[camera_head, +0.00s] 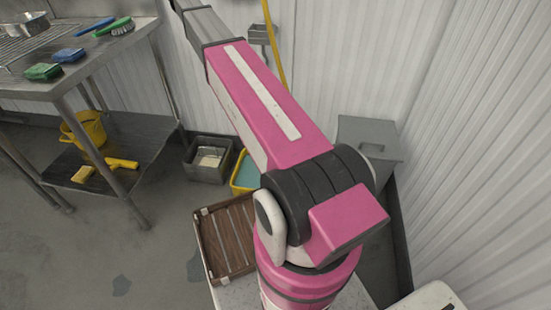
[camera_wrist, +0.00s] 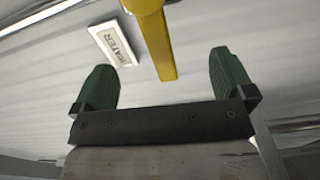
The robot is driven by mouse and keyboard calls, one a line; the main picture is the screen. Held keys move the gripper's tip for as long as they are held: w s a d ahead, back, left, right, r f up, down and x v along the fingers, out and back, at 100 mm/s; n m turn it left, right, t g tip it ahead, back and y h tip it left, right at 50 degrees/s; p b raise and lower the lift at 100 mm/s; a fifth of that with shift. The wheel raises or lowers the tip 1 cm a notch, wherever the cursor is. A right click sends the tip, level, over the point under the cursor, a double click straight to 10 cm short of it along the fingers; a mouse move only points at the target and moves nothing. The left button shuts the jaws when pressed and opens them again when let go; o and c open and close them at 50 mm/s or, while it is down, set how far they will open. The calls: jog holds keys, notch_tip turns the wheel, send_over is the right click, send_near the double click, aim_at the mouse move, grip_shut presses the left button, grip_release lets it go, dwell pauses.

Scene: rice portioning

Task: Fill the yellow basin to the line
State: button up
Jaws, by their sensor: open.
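The yellow basin (camera_head: 235,178) stands on the floor by the back wall in the head view, with a blue-green inside. My arm hides its right part, and I cannot make out a line or the water level. A long yellow bar (camera_head: 274,50) runs down the wall above it. In the wrist view a yellow bar (camera_wrist: 153,42) reaches in from the top, its end between and beyond my gripper's green fingers. My gripper (camera_wrist: 163,65) is open, with a gap on both sides of the bar. A white sign (camera_wrist: 115,44), apparently reading WATER, is on the wall.
A grey bin (camera_head: 208,172) with pale contents stands left of the basin. A brown slatted crate (camera_head: 226,240) is in front. A grey lidded bin (camera_head: 370,138) stands right. A steel table (camera_head: 95,62) with brushes and sponges is at left; its lower shelf holds a yellow bucket (camera_head: 88,128).

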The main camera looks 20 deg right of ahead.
jog(key=v, duration=0.5)
jog(key=shift+s+a, duration=0.1)
dwell(0.5)
